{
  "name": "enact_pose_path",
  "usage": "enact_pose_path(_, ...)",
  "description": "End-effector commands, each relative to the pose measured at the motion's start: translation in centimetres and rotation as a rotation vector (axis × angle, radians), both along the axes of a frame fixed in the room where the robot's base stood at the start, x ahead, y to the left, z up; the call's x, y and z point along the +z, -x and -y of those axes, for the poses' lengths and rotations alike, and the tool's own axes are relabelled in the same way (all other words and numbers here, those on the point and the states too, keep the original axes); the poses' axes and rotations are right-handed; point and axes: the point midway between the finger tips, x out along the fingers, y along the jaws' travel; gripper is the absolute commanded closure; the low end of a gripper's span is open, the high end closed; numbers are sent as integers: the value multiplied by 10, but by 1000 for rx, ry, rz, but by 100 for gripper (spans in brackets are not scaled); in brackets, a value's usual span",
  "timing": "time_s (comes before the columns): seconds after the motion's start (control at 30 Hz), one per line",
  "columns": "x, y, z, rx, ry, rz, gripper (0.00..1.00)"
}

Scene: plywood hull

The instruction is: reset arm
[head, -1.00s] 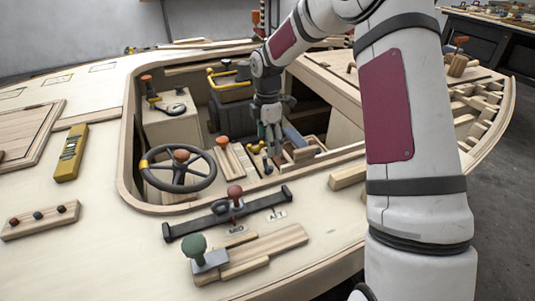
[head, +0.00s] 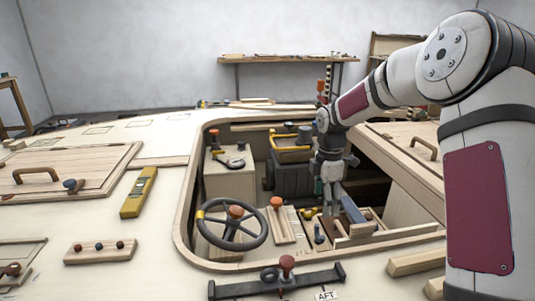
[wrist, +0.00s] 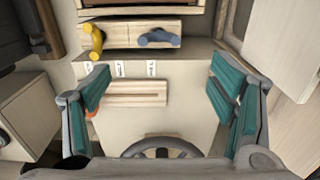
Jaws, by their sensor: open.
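My gripper (head: 331,196) hangs from my white arm over the open cockpit well, pointing down, in the head view. In the wrist view my gripper (wrist: 163,108) is open, its two teal-padded fingers wide apart with nothing between them. Below it lie a slatted wooden block (wrist: 135,93) and a box with a yellow handle (wrist: 96,40) and a blue handle (wrist: 158,37). The steering wheel (head: 231,223) stands left of my gripper in the head view. Its rim also shows at the bottom of the wrist view (wrist: 162,146).
A dark engine-like box with a yellow frame (head: 290,150) stands behind my gripper. The cockpit rim (head: 183,225) surrounds the well. On the deck are a yellow level (head: 139,192), a knob strip (head: 100,251) and a dark lever bar (head: 240,289). The left deck has free room.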

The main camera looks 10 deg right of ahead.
Motion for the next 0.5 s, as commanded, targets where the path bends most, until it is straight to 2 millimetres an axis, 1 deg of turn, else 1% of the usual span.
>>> enact_pose_path(0.07,12,7,-3,-25,14,2,22)
enact_pose_path(0.17,36,27,-9,-98,45,4,22)
enact_pose_path(0.27,66,57,-16,-210,81,9,22)
enact_pose_path(0.3,78,71,-18,-260,96,12,22)
enact_pose_path(0.37,94,92,-23,-337,113,17,22)
enact_pose_path(0.4,104,106,-25,-390,123,24,22)
enact_pose_path(0.47,118,128,-28,-468,137,31,22)
enact_pose_path(0.5,126,142,-31,-522,142,38,22)
